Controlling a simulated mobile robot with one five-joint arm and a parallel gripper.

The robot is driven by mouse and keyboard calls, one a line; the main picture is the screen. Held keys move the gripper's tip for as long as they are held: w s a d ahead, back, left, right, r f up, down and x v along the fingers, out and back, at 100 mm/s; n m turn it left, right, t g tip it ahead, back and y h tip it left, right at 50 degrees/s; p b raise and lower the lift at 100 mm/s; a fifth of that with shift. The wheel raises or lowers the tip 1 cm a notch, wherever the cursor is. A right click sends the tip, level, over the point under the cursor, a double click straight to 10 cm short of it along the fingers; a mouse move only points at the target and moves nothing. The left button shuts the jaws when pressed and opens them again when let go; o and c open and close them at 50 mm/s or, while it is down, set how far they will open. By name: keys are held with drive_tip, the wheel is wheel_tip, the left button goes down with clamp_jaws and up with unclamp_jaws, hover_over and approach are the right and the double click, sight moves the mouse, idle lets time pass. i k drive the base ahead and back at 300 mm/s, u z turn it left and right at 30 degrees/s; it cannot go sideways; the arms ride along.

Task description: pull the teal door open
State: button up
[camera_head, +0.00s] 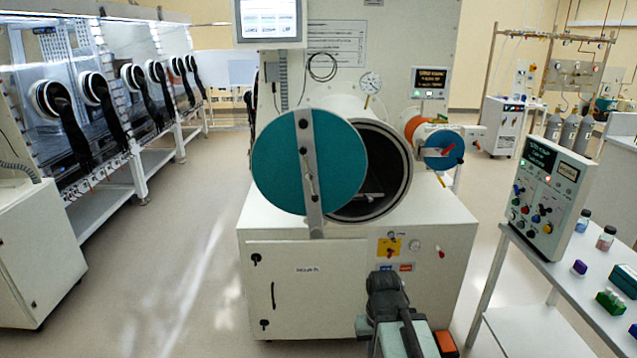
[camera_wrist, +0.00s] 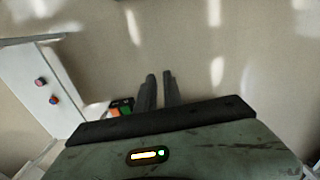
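The teal door (camera_head: 280,168) is a round disc with a grey vertical bar (camera_head: 309,175) and a dark handle on it. In the head view it stands partly aside to the left of the white cylindrical chamber (camera_head: 372,120), whose dark round opening (camera_head: 378,175) shows at its right. My gripper (camera_wrist: 159,80) has two dark fingers close together with a narrow gap and nothing between them. In the wrist view it points over bare floor, and the door is not in that view. In the head view my arm (camera_head: 388,300) is low in front of the cabinet, apart from the door.
A white cabinet (camera_head: 340,270) stands under the chamber. A smaller blue door (camera_head: 443,149) is at the chamber's right. A side table (camera_head: 560,275) with a control box (camera_head: 548,185) and bottles is at right. Gloveboxes (camera_head: 75,100) line the left. Floor (camera_head: 190,250) left of the cabinet is clear.

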sight(336, 154)
drive_tip(key=k, duration=1.15)
drive_tip(key=u, duration=0.05)
drive_tip(key=i, duration=1.15)
drive_tip(key=u, duration=0.85)
drive_tip(key=i, duration=0.5)
drive_tip(key=u, duration=0.45)
